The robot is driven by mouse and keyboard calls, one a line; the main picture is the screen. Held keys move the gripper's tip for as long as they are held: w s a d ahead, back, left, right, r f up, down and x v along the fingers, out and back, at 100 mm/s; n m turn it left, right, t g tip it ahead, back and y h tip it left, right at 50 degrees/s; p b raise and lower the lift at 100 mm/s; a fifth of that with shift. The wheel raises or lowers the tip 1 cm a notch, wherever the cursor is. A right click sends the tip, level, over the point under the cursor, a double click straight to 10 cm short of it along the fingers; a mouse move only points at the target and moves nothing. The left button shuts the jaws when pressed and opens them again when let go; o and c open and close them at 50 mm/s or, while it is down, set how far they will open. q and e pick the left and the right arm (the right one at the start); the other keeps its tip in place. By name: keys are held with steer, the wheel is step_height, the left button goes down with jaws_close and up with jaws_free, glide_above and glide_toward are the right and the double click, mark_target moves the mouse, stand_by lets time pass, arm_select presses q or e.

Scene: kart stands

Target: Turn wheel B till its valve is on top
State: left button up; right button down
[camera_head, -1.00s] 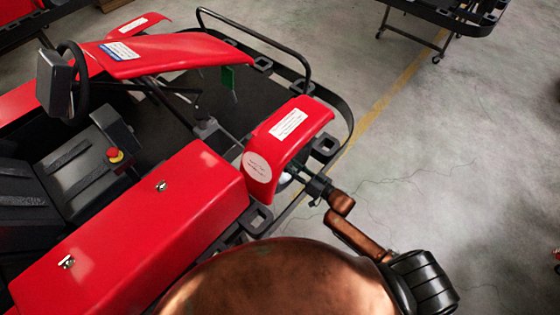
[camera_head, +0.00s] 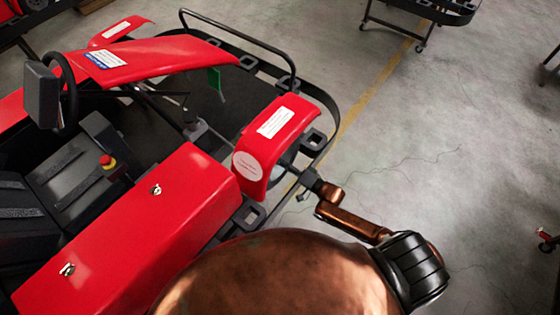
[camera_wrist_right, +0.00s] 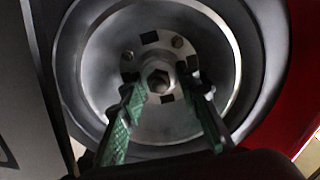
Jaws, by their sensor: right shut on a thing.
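A wheel (camera_wrist_right: 88,75) with a grey rim fills the right wrist view. Its hub plate has bolts, dark slots and a central hub nut (camera_wrist_right: 158,80). I cannot make out a valve or a letter on it. My right gripper (camera_wrist_right: 162,76) has green finger pads on both sides of the hub nut and is shut on it. In the head view my right gripper (camera_head: 309,181) is low beside the red fender (camera_head: 274,140), which hides most of the wheel. My left gripper is not in view.
The red kart (camera_head: 130,235) has a steering wheel (camera_head: 69,90), a seat and a black bumper rail (camera_head: 240,45). A wheeled stand (camera_head: 420,47) is at the back. The grey floor (camera_head: 440,150) to the right is mostly clear.

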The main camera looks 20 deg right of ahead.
steer(key=shift+w+m, duration=0.1)
steer(key=shift+m, duration=0.2)
steer(key=c, duration=1.8)
jaws_free()
steer(key=shift+d, duration=0.1)
steer(key=v, duration=1.2)
